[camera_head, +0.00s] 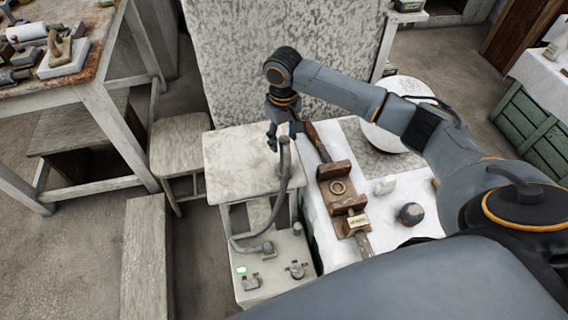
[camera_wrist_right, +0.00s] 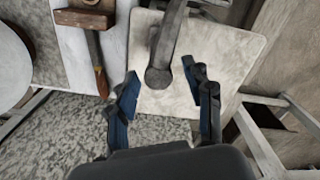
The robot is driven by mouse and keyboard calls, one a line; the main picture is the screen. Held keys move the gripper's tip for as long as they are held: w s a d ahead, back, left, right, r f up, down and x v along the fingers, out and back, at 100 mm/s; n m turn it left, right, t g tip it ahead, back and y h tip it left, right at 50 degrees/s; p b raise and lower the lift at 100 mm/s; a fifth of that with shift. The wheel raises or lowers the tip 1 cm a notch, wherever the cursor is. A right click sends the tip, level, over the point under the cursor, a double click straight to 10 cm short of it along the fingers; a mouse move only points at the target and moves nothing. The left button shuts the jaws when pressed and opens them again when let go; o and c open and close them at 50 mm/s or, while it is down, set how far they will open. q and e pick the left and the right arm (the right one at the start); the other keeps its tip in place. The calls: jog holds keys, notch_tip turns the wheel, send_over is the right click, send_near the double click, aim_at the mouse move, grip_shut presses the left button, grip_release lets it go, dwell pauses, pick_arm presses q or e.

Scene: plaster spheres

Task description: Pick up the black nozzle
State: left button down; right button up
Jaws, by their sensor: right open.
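The nozzle (camera_head: 285,157) looks dark grey and sits at the upper end of a grey hose, over the pale top of a small stand (camera_head: 225,150). In the right wrist view the nozzle (camera_wrist_right: 160,75) has a rounded end pointing toward my gripper. My right gripper (camera_head: 282,132) is open at the nozzle's upper end. In the wrist view its two blue-padded fingers (camera_wrist_right: 161,88) stand on either side of the nozzle's end, with a gap on both sides. I cannot tell how far the nozzle is from the palm. My left gripper is not in view.
The hose (camera_head: 283,200) curves down to a control box (camera_head: 265,268) with knobs and a green light. A stool (camera_head: 180,140) stands left.

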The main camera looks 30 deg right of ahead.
aim_at(284, 150)
notch_tip(284, 150, down, 6)
jog(key=shift+d+r, duration=0.1)
jog(key=shift+d, duration=0.05)
grip_shut()
dwell(0.3)
